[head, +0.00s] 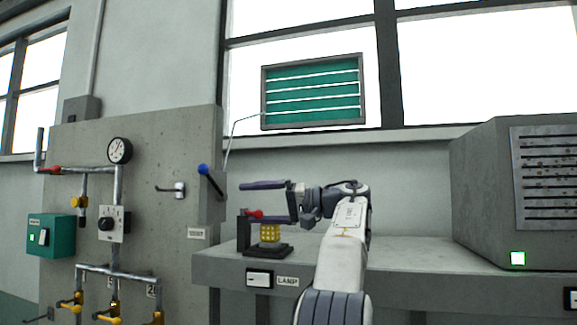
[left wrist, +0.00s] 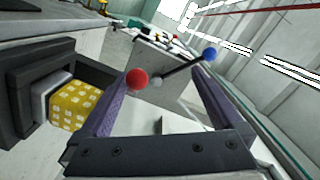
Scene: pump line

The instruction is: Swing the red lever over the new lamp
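The red lever's knob (head: 254,214) shows at the left of the dark lamp stand (head: 243,238) on the bench. The lamp (left wrist: 75,105) is outside that finger. The lever's arm is mostly hidden. My right gripper is not in view.
A blue-knobbed lever (head: 204,170) stands on the wall panel just left of the stand. A grey cabinet (head: 486,190) with a green light stands on the bench at right. The bench top (head: 415,250) between is clear.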

